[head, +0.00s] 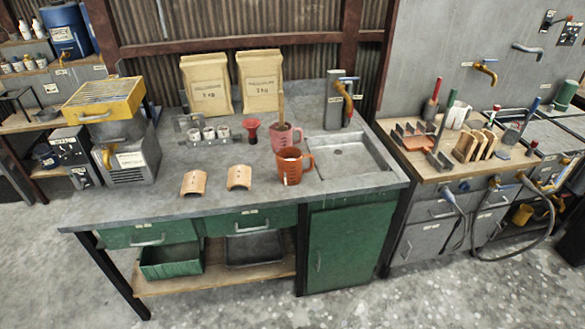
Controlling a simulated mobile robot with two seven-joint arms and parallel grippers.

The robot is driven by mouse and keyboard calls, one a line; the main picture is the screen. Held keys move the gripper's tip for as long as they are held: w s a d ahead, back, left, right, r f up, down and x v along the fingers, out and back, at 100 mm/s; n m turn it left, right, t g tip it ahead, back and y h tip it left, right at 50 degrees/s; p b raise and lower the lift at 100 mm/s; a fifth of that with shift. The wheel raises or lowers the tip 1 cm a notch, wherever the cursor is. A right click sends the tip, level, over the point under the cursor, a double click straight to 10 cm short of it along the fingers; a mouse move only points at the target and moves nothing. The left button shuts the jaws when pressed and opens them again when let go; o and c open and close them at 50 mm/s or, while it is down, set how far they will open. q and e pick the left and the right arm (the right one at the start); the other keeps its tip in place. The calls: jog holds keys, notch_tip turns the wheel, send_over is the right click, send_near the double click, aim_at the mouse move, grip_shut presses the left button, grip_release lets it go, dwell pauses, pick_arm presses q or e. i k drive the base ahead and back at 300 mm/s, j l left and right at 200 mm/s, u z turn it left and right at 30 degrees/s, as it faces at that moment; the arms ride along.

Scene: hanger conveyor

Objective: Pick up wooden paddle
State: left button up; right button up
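A flat light-brown wooden stick, which looks like the wooden paddle (280,109), stands upright in a pink jug (279,138) on the grey workbench. Its lower end is hidden inside the jug. An orange-red jug (291,167) stands right in front of the pink jug and covers part of it. Neither of my grippers is in view.
Two curved tan pieces (239,177) lie on the grey bench (345,194) left of the jugs. A red funnel-like cup (251,130), small white cups (209,133) and two paper bags (259,80) stand behind. A shallow sink (352,165) is at right. The bench's front strip is clear.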

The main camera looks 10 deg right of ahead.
aim_at(282, 127)
jog(key=i+l+u, duration=0.1)
jog(key=u, duration=0.45)
jog(key=i+l+u, duration=0.35)
jog(key=l, duration=0.25)
jog(key=l+u, duration=0.2)
jog(key=i+l, duration=0.05)
jog(key=l, duration=0.05)
